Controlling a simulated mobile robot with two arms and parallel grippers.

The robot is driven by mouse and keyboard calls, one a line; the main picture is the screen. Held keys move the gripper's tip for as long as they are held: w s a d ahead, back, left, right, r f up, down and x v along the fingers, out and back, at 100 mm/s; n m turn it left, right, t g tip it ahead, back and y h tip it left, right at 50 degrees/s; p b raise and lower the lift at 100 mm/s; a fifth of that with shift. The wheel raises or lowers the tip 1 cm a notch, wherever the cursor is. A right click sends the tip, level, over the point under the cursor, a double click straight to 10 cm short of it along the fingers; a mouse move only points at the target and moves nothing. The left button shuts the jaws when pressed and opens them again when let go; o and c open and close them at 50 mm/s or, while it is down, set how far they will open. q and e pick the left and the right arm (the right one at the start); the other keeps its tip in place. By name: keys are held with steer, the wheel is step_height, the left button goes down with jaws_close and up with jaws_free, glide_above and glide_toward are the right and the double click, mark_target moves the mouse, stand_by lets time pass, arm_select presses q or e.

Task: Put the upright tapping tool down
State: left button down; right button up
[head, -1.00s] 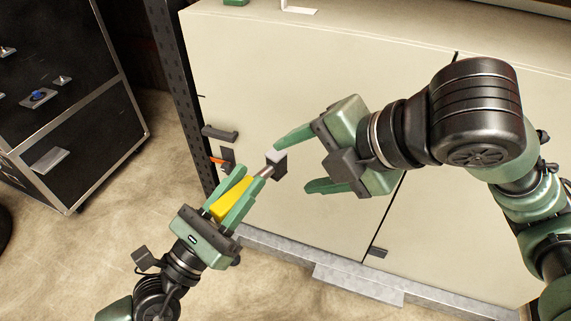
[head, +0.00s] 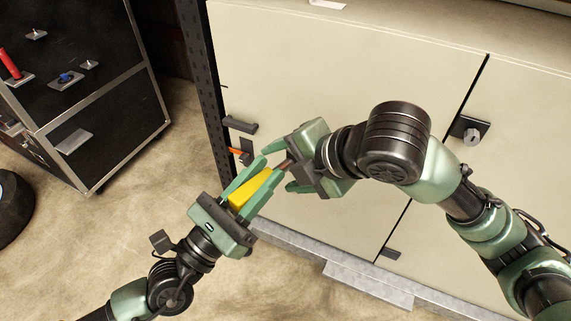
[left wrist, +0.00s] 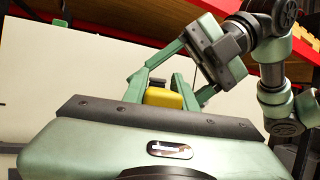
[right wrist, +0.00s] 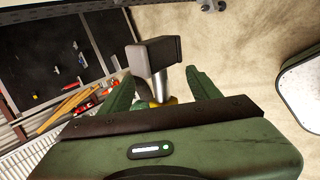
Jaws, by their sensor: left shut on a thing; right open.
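The tapping tool has a yellow handle (head: 250,188), a metal shaft and a dark block head. My left gripper (head: 268,168) is shut on the handle, which also shows in the left wrist view (left wrist: 163,98). My right gripper (head: 281,168) is open, its fingers reaching toward the tool from the other side. In the right wrist view the dark head (right wrist: 153,56) and metal shaft (right wrist: 158,86) stand between its spread fingers. I cannot tell whether they touch. In the head view the tool head is mostly hidden by the right gripper.
A pale cabinet (head: 330,60) with dark handles stands close behind the grippers. A black case (head: 90,100) with small ledges, one bearing a red-handled item (head: 10,64), stands at the left. Bare floor (head: 130,230) lies between. A dark round object (head: 12,205) is at the left edge.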

jaws_close()
arm_select(q)
steer(key=c, duration=1)
jaws_free()
steer(key=shift+c, duration=0.2)
arm_select(e)
steer(key=shift+r, duration=0.1)
